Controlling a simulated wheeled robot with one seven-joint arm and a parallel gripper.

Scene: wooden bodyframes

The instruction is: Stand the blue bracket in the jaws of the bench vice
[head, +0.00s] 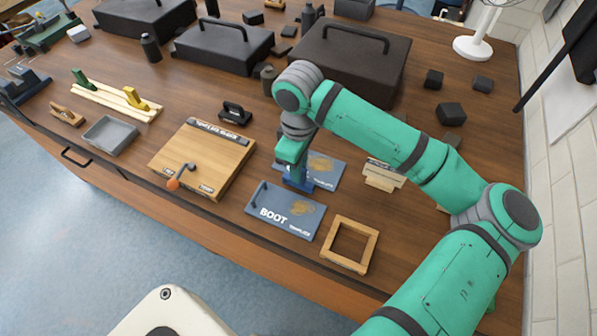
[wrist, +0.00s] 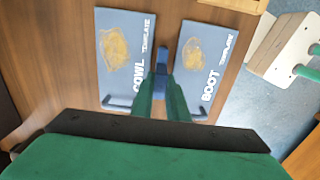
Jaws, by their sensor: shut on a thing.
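My gripper (head: 296,171) points down over the middle of the bench. It is shut on the blue bracket (head: 302,184), which shows low between the fingers, by the gap between two blue template boards. In the wrist view the bracket (wrist: 162,58) shows between the fingertips of my gripper (wrist: 162,95). Most of it is hidden by the fingers, and I cannot tell whether it touches the bench. A dark blue block-shaped thing, apparently the bench vice (head: 22,84), stands at the far left edge of the bench. Its jaws are too small to make out.
The BOOT board (head: 262,205) and COWL board (wrist: 108,45) flank the bracket. A wooden frame (head: 335,262), a wooden box with a crank (head: 225,160), a grey tray (head: 105,145) and a yellow-and-green jig (head: 110,98) stand nearby. Black cases (head: 345,70) fill the back.

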